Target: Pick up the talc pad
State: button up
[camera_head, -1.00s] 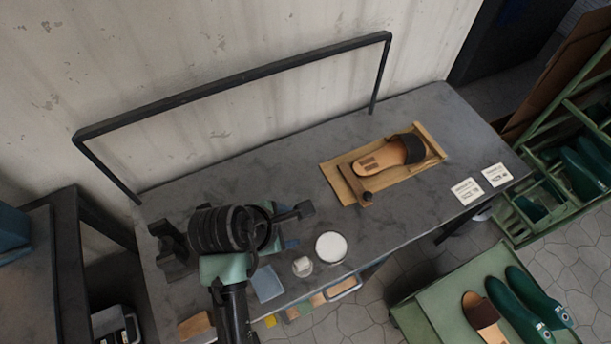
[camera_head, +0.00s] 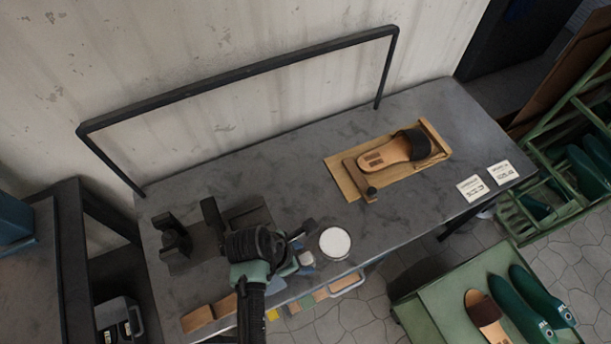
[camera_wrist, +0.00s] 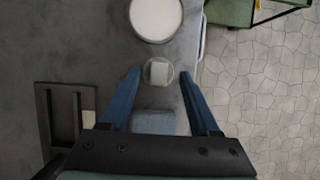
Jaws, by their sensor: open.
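A small pale block on a round base, which looks like the talc pad (camera_wrist: 159,71), sits on the grey table near its front edge. In the head view the talc pad (camera_head: 306,258) is partly hidden by my gripper. My gripper (camera_wrist: 159,73) is open and points down at it. In the wrist view the pad lies between the two blue fingertips, with a gap on each side. I cannot tell how far the fingertips are above it. A round dish of white powder (camera_head: 335,242) stands just beyond the pad, and also shows in the wrist view (camera_wrist: 156,18).
A blue-grey square (camera_wrist: 154,121) lies close to the pad, between my fingers. A dark stand (camera_head: 174,243) is at the table's left. A sandal (camera_head: 385,155) lies on a wooden board farther right. Two white cards (camera_head: 472,188) lie near the right end.

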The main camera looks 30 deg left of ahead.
jog(key=shift+x, duration=1.4)
grip_shut()
